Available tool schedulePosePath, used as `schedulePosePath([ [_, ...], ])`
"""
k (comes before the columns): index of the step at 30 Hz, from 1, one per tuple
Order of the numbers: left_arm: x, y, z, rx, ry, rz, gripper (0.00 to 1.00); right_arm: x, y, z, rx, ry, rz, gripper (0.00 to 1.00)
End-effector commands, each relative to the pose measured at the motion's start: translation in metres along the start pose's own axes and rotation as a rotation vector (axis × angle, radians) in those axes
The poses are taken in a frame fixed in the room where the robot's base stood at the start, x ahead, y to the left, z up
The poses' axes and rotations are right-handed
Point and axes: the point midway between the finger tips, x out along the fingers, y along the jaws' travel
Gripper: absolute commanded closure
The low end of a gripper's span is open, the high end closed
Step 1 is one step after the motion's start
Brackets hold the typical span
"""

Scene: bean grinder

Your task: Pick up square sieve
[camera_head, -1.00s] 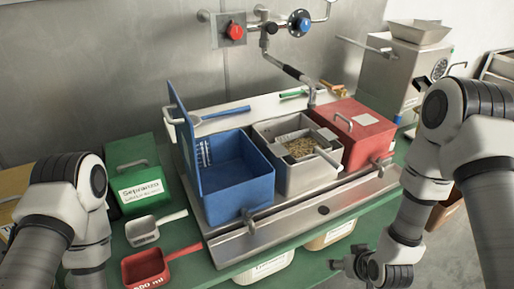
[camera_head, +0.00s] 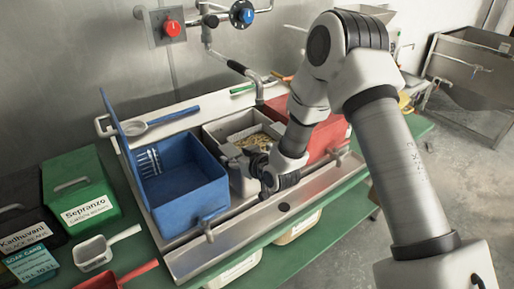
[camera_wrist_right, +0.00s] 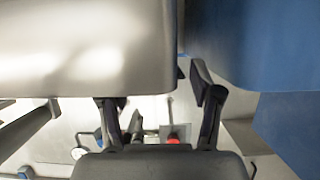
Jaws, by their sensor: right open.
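The square sieve (camera_head: 254,141), a grey frame with tan beans in it, sits in the metal box (camera_head: 216,134) between the blue and red boxes. My arm and gripper hide part of it, including its handle. My right gripper (camera_head: 258,166) is over the front of the metal box, close to the sieve; I cannot tell whether it touches. In the right wrist view its two dark fingers (camera_wrist_right: 155,92) stand apart with nothing clearly held. A large metal surface fills the upper left there. My left gripper is not in view.
The blue box (camera_head: 185,185) with its raised lid is left of the metal box. The red box (camera_head: 325,135) is to the right, partly behind my arm. A green Sepranzo box (camera_head: 80,190) and a white scoop (camera_head: 97,252) are at the left. The wall tap hangs behind.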

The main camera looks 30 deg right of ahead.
Motion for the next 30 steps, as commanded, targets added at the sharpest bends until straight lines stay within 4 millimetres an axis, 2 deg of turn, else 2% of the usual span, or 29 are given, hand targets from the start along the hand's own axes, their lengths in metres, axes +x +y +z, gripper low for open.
schedulePosePath([
  [4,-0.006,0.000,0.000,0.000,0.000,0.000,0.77,0.018,0.000,-0.001,-0.001,0.000,0.000,0.35],
  [10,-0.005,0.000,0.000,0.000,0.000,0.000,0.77,0.020,0.000,0.000,0.001,-0.001,0.000,0.35],
  [14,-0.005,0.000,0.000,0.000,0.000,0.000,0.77,0.020,0.000,0.000,0.001,-0.001,0.000,0.81],
  [15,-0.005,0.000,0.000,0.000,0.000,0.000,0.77,0.020,0.000,0.000,0.001,-0.001,0.000,0.96],
  [16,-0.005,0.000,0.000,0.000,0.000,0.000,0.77,0.020,0.000,0.000,0.001,-0.001,0.000,0.98],
  [25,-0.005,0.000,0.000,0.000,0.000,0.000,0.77,0.019,0.000,-0.003,0.000,0.001,0.000,0.98],
  [30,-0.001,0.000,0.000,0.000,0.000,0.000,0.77,0.013,0.000,-0.020,0.000,0.005,0.000,0.98],
])
